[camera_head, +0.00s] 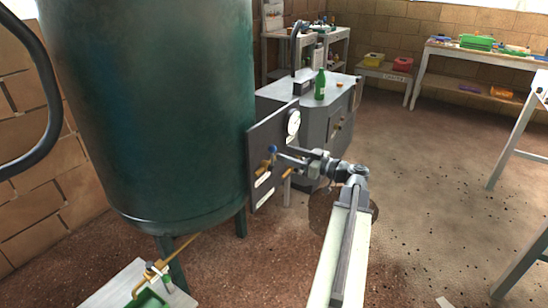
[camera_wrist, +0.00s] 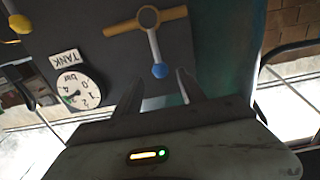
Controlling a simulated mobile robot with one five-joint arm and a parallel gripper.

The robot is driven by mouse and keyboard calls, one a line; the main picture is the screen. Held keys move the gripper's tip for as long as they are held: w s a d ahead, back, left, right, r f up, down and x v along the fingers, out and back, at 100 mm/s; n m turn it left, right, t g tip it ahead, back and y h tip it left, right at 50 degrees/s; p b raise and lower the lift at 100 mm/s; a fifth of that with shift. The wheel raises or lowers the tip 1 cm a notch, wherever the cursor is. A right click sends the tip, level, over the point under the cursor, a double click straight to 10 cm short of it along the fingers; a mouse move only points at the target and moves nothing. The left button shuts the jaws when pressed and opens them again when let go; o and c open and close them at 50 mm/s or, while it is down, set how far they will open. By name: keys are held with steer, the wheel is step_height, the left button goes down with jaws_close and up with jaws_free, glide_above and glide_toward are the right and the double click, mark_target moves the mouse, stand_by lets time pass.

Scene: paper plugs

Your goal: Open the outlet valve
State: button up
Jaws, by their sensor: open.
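A valve with a brass body (camera_wrist: 148,20) and a grey lever ending in a blue ball knob (camera_wrist: 159,71) is mounted on a dark panel (camera_wrist: 205,30). The blue knob also shows in the head view (camera_head: 273,149). My gripper (camera_wrist: 159,85) is open, with one finger on each side of the blue knob and a gap on both sides. In the head view my gripper (camera_head: 284,156) is close to the panel. A second lever with a yellow knob (camera_wrist: 20,23) shows at the left edge of the wrist view. I cannot tell which valve is the outlet.
A large green tank (camera_head: 150,100) stands behind the panel. A grey cabinet (camera_head: 318,95) with a green bottle (camera_head: 320,84) is behind. The floor at right is mostly open.

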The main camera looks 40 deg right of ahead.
mark_target(272, 158)
steer(key=shift+w+a, duration=0.15)
steer(key=shift+w, duration=0.35)
steer(key=shift+w, duration=0.15)
steer(key=shift+x, duration=1.8)
steer(key=c, duration=0.9)
